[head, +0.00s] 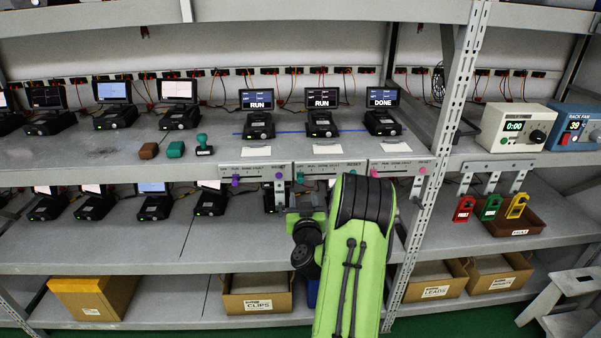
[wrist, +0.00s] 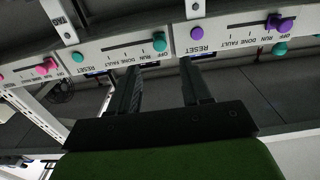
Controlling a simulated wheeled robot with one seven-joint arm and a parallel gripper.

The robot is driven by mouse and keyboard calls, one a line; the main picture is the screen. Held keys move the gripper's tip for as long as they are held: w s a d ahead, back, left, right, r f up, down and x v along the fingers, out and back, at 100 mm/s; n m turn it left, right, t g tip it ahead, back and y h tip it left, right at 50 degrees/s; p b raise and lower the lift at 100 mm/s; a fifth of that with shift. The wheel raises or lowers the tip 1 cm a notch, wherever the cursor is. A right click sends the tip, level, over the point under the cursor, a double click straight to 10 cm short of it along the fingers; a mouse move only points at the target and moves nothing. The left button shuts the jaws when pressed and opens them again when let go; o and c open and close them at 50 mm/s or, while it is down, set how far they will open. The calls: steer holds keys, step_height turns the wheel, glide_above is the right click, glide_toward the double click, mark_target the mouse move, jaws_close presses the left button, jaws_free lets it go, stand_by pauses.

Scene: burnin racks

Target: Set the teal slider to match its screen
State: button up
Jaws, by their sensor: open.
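The teal slider knob (head: 300,177) sits at the left end of the middle panel under the shelf edge. In the wrist view, which is upside down, the teal knob (wrist: 160,41) is at the OFF end of its slot, with a teal reset button (wrist: 78,57) at the other end. The middle screen (head: 322,98) above reads RUN. My gripper (wrist: 160,66) is open and empty, its two fingers apart just short of the panels, with the teal knob lying between their directions and not touched. In the head view, my arm partly hides the gripper.
A purple slider knob (head: 236,179) is on the left panel and a pink one (head: 374,172) on the right panel. Their screens read RUN (head: 257,99) and DONE (head: 382,97). A rack post (head: 440,150) stands right of my arm. Devices fill the lower shelf left of my gripper.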

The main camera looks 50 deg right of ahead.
mark_target(301, 181)
steer(key=p+x, duration=0.6)
steer(key=x, duration=0.1)
steer(key=shift+r, duration=0.15)
steer(key=shift+w+d, duration=0.2)
steer(key=shift+d, duration=0.05)
jaws_close()
